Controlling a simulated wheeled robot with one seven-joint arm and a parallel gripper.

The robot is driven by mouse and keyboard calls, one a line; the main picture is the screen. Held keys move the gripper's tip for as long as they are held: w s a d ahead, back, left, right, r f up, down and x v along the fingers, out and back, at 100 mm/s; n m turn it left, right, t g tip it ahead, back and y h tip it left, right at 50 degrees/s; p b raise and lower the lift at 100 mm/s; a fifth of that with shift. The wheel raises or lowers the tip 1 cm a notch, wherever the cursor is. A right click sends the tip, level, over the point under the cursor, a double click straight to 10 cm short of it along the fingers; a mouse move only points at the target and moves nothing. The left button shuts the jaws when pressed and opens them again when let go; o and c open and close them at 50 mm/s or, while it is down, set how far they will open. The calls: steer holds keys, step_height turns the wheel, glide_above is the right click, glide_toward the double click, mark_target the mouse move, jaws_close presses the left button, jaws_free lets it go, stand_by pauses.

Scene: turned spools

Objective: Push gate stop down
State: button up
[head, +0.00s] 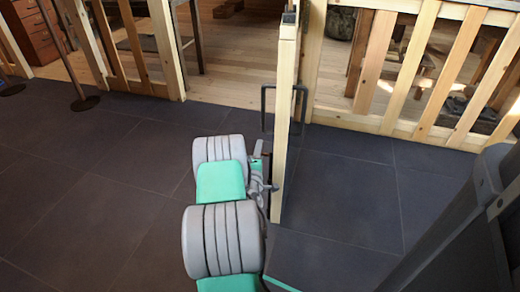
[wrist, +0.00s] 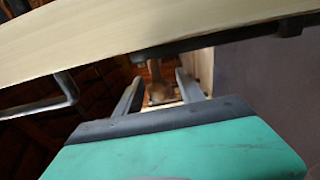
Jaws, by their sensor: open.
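The wooden gate (head: 287,120) stands swung open, seen nearly edge-on, in the middle of the head view. My gripper (head: 262,180) is close to its left face, low near the gate's near end. In the wrist view the gate's pale wood edge (wrist: 120,28) crosses the top. My open fingers (wrist: 160,90) point past the gate. A small metal peg with a rounded brownish end (wrist: 156,80), apparently the gate stop, shows between the fingers, below a dark bar. I cannot tell whether it touches a finger. In the head view the stop is hidden or too small to make out.
A dark handle (head: 266,108) sticks out from the gate and also shows in the wrist view (wrist: 68,88). Slatted wooden fences (head: 385,75) stand at the back, with an opening between them. The dark tiled floor (head: 80,200) at left is clear. A post with a round base (head: 85,102) stands back left.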

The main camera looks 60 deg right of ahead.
steer(key=shift+x, duration=0.85)
steer(key=shift+c, duration=0.4)
jaws_close()
stand_by(0.4)
